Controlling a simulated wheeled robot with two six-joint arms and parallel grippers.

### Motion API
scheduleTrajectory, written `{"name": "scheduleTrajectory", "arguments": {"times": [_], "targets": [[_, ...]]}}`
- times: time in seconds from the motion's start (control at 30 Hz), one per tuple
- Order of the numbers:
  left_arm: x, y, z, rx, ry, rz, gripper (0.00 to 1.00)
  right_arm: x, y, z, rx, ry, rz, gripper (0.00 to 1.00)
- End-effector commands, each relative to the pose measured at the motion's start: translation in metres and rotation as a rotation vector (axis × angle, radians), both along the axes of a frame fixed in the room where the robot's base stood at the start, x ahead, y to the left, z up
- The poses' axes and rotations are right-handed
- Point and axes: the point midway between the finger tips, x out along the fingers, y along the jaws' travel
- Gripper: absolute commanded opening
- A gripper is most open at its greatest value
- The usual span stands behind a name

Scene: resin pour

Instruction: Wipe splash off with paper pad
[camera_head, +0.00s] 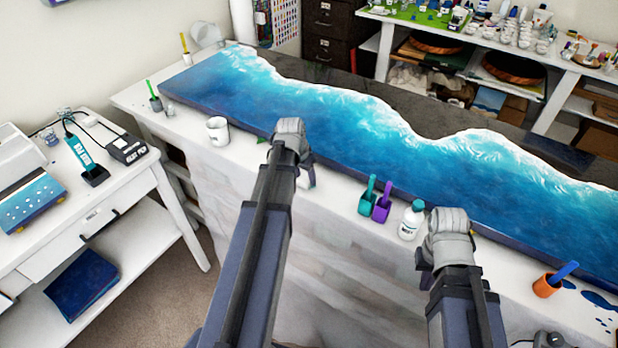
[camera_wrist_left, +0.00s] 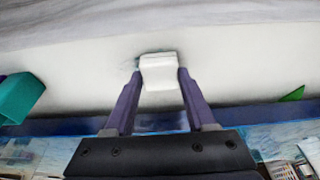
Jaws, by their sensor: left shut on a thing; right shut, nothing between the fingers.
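My left gripper (camera_wrist_left: 158,80) is shut on a white paper pad (camera_wrist_left: 160,70), seen in the left wrist view. The pad is over the white cloth along the front edge of the resin table, and a thin dark smudge (camera_wrist_left: 150,51) shows at its far edge. I cannot tell whether the pad touches the cloth. In the head view my left gripper (camera_head: 305,178) is in front of the blue resin slab (camera_head: 345,140), its fingers mostly hidden by the arm. My right gripper (camera_head: 424,260) is shut and empty beside a white bottle. Dark blue splashes (camera_head: 600,300) lie on the cloth at far right.
A small white side table (camera_head: 100,215) is at left.

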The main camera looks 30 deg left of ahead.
Motion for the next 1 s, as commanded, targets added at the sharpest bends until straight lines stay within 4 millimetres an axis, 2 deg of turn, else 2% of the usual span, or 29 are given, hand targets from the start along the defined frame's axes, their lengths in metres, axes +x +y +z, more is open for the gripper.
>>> {"name": "scheduleTrajectory", "arguments": {"times": [0.23, 0.57, 0.83, 0.87, 1.0], "targets": [[0.001, 0.007, 0.000, 0.003, 0.001, 0.002, 0.11, 0.000, 0.000, 0.000, 0.000, 0.000, 0.000, 0.00], [0.003, 0.031, 0.002, 0.002, 0.001, 0.002, 0.11, 0.000, 0.000, 0.002, 0.000, 0.000, 0.000, 0.00], [0.002, 0.031, -0.003, 0.001, 0.001, 0.000, 0.11, 0.000, 0.000, -0.003, 0.000, 0.000, 0.000, 0.00], [0.002, 0.031, -0.002, 0.001, 0.001, 0.000, 0.04, 0.000, 0.000, -0.002, 0.000, 0.000, 0.000, 0.00], [0.001, 0.029, -0.001, 0.000, 0.002, -0.001, 0.04, 0.000, 0.000, -0.001, 0.000, 0.000, 0.000, 0.00]]}}
